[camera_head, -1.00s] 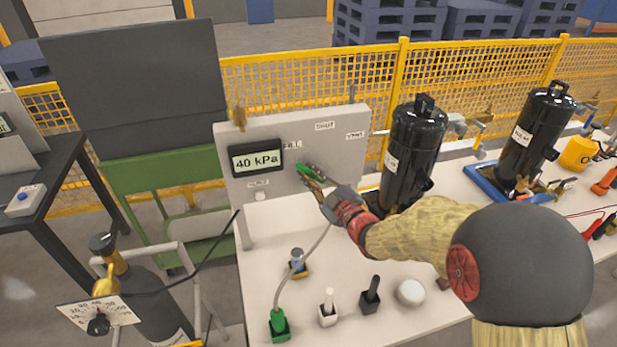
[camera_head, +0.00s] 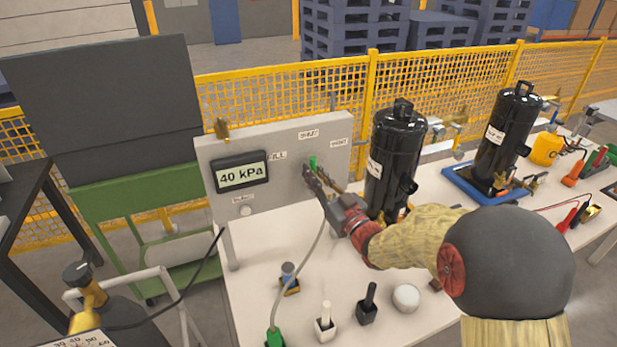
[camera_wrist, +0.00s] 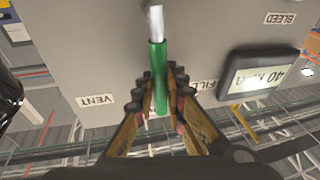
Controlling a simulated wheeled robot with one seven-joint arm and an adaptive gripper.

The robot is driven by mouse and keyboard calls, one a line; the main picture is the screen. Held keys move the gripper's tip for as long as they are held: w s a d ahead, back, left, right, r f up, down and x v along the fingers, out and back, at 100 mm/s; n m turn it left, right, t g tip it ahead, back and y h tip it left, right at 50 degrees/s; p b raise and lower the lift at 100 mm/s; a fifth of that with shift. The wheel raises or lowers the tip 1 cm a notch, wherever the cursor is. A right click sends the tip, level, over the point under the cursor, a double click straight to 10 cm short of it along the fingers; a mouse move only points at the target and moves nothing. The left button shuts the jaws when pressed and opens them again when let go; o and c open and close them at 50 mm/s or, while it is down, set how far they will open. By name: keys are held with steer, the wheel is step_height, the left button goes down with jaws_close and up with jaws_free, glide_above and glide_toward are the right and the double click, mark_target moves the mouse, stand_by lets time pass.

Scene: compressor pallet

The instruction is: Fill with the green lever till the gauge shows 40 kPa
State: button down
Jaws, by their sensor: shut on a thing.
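The gauge (camera_head: 242,175) on the grey panel reads 40 kPa; part of it shows upside down in the wrist view (camera_wrist: 262,85). The green lever (camera_head: 313,162) stands upright below the SHUT label (camera_head: 309,134), between FILL and VENT. In the wrist view the lever's green handle (camera_wrist: 158,80) runs from its metal shaft down between my fingers. My gripper (camera_head: 314,174) is shut on the green handle; it also shows in the wrist view (camera_wrist: 162,92). My fingers hide part of the lever in the head view.
A black cylinder (camera_head: 394,165) stands close to the right of my gripper. A hose (camera_head: 306,262) rises from a green-based fitting toward the panel. Small fittings and a white round knob (camera_head: 406,297) stand on the white table's front. A yellow mesh fence (camera_head: 270,108) runs behind.

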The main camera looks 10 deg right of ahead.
steer(key=shift+w+d+m, duration=0.1)
steer(key=shift+d+m, duration=0.05)
steer(key=shift+m, duration=0.15)
steer(key=c, duration=1.9)
jaws_free()
steer(key=shift+o, duration=0.5)
steer(key=v, duration=1.2)
